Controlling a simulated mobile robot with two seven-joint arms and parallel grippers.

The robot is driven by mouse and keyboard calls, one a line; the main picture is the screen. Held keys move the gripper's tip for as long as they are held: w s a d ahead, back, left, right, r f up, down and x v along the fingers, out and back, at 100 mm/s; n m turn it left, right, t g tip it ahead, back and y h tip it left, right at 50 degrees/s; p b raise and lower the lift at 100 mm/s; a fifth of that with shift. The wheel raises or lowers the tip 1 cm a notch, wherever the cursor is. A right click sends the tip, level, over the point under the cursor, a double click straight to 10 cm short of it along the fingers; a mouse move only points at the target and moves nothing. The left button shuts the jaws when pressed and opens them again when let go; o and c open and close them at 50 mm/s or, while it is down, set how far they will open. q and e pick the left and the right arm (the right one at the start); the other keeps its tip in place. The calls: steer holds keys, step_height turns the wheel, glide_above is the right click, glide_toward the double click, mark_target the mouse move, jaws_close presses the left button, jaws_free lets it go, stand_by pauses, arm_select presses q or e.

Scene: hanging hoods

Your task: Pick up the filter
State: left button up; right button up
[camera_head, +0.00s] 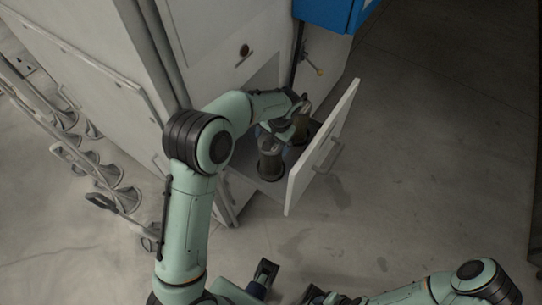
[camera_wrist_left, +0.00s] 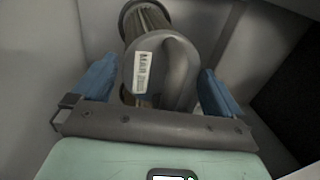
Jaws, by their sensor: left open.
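The filter is a dark grey cylinder with a raised grip and a white label on its near end; in the left wrist view the filter (camera_wrist_left: 178,75) lies between my finger pads. My left gripper (camera_wrist_left: 160,88) is open, one blue finger on each side; contact cannot be told. In the head view my left gripper (camera_head: 281,134) is reaching down into an open drawer (camera_head: 322,149). A dark cylinder (camera_head: 270,163) stands upright in its near part and another cylinder (camera_head: 304,118) is farther back. Which one is between my fingers is unclear. My right gripper (camera_head: 314,294) is partly visible low in the picture.
The drawer's white front panel rises to the right of the gripper, and the tall cabinet (camera_head: 226,43) stands behind and left. A blue box (camera_head: 328,12) is at the top. Several grey cones (camera_head: 127,198) hang on a rack at left. The floor at right is clear.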

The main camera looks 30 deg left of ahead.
arm_select(q)
steer(key=c, duration=0.7)
steer(key=shift+c, duration=0.5)
steer(key=shift+r, duration=0.15)
